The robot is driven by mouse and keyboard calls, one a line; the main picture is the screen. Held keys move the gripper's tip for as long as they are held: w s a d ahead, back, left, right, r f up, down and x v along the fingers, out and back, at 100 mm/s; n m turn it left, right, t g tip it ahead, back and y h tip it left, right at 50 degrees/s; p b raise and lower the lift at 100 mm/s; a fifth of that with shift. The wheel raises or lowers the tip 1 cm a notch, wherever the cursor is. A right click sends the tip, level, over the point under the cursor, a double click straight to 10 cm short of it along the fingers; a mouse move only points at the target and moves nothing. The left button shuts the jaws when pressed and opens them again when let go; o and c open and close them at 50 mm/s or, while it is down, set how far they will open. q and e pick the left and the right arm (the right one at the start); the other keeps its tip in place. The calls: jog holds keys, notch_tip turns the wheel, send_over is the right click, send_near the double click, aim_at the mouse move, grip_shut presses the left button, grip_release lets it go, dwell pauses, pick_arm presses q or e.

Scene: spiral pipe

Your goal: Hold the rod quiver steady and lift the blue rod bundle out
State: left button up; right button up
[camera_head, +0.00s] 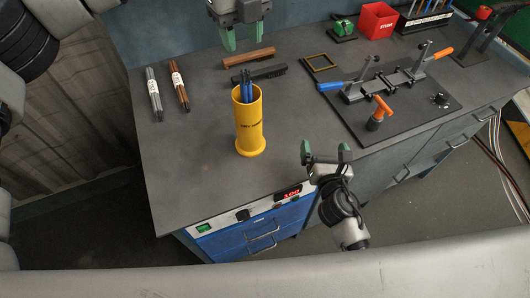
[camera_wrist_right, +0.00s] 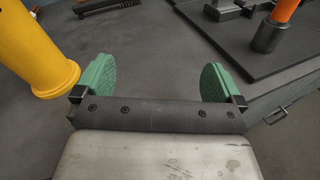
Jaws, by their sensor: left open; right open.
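The yellow rod quiver (camera_head: 249,125) stands upright on the grey bench top, near its front left part. The blue rod bundle (camera_head: 245,92) sticks out of its open top; its lower part is hidden inside. My left gripper (camera_head: 243,42) is open and empty, up behind the quiver and apart from it. My right gripper (camera_head: 326,154) is open and empty, to the right of the quiver near the bench's front edge. In the right wrist view its green fingertips (camera_wrist_right: 158,88) are spread, and the quiver (camera_wrist_right: 40,50) shows at upper left, outside them.
Grey rods (camera_head: 154,94) and brown rods (camera_head: 179,88) lie on the left. A brown block (camera_head: 249,58) and a black brush-like bar (camera_head: 259,74) lie behind the quiver. A dark fixture plate (camera_head: 400,112) with clamps fills the right. The bench between quiver and plate is clear.

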aim_at(249, 121)
jog(key=s+a+r+n+y, duration=0.1)
jog(key=a+r+n+y, duration=0.15)
jog(key=a, duration=0.55)
jog(key=s+a+r+n+y, duration=0.2)
jog(key=a+n+y, duration=0.2)
jog(key=a, duration=0.4)
jog(key=shift+m, duration=0.25)
jog(key=x, duration=0.7)
jog(key=d+x, duration=0.1)
jog(key=x, duration=0.2)
jog(key=shift+w+a, duration=0.2)
jog(key=shift+w, duration=0.35)
